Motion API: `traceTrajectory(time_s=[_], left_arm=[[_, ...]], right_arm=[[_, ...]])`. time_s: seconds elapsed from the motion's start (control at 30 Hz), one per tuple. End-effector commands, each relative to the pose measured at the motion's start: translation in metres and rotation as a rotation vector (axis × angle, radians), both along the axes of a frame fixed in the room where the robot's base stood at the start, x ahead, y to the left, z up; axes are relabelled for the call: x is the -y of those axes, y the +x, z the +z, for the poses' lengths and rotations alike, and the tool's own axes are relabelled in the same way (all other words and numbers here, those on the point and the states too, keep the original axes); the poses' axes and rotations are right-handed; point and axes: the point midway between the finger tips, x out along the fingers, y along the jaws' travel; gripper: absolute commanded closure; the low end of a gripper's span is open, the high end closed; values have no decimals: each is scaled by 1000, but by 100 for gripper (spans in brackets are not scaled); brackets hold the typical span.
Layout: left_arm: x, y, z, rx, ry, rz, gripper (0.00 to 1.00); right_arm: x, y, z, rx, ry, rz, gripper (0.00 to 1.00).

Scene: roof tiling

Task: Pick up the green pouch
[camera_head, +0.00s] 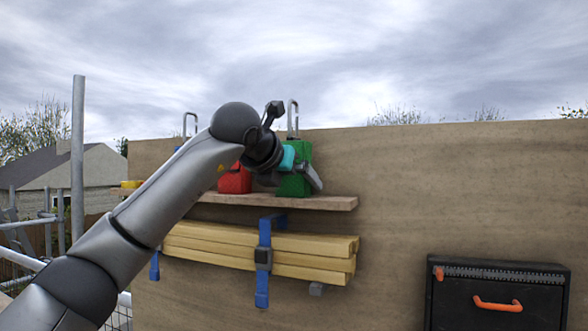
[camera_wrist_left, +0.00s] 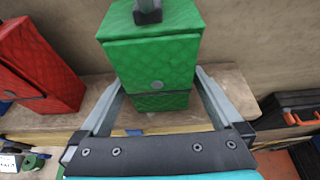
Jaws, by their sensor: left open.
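The green pouch (camera_head: 304,151) stands upright on a wooden shelf (camera_head: 335,203) fixed to the board wall, with a metal carabiner on its top. My left gripper (camera_head: 309,178) is at the pouch and partly hides it in the head view. In the left wrist view the green pouch (camera_wrist_left: 150,62) is between the two open fingers of my left gripper (camera_wrist_left: 160,88), one finger along each side. I cannot tell whether either finger touches it. My right gripper is not in view.
A red pouch (camera_head: 235,180) stands on the shelf to the left of the green one. Strapped yellow battens (camera_head: 320,259) hang below the shelf. A black case (camera_head: 500,300) with orange handles is at the lower right. The board between is clear.

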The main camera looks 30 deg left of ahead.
Motion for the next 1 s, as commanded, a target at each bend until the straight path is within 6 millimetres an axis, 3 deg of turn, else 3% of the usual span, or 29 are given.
traceTrajectory(time_s=[0.27,1.0], left_arm=[[0,4,-2,0,0,0,0],[0,4,-2,1,0,0,82]], right_arm=[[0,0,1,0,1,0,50],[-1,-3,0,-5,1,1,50]])
